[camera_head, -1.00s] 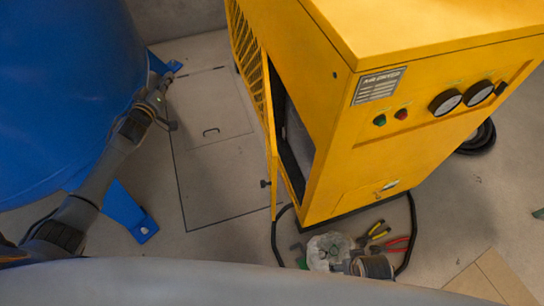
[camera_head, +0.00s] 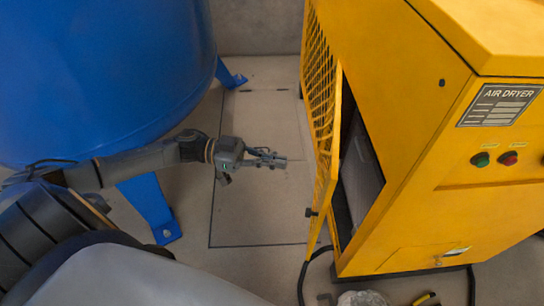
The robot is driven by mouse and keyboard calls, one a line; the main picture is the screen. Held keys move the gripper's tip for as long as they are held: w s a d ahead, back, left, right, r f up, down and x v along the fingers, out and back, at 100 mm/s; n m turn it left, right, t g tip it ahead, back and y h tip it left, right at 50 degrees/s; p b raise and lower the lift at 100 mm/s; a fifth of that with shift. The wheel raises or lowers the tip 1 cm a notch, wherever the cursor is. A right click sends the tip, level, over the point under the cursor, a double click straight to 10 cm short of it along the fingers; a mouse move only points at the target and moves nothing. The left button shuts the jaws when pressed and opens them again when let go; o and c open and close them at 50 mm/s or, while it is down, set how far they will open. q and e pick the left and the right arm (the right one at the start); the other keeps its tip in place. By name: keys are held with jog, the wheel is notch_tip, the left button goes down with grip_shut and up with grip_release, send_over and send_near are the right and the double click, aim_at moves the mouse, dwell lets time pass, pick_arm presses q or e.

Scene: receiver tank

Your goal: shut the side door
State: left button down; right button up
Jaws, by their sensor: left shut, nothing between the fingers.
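The side door (camera_head: 323,150) is a yellow panel with a mesh upper part on the left side of the yellow air dryer (camera_head: 401,110). It stands ajar, and a dark gap with a grey inner panel (camera_head: 361,172) shows between its free edge and the cabinet. A small dark latch (camera_head: 311,212) sticks out low on the door. My left gripper (camera_head: 284,162) is shut and empty, to the left of the door. It points toward the door, with a small gap visible between them. My right gripper is not in view.
A large blue tank (camera_head: 100,75) with blue legs (camera_head: 152,209) stands at the left, close to my left arm. A black cable (camera_head: 304,280) lies by the dryer's base, near a clear plastic bag (camera_head: 362,298). A floor hatch (camera_head: 262,205) lies between tank and dryer.

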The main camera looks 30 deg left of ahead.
aim_at(330, 169)
pick_arm(q)
jog(key=b+x, duration=0.1)
jog(key=x, duration=0.8)
jog(key=shift+w+d, duration=0.15)
jog(key=shift+d, duration=0.15)
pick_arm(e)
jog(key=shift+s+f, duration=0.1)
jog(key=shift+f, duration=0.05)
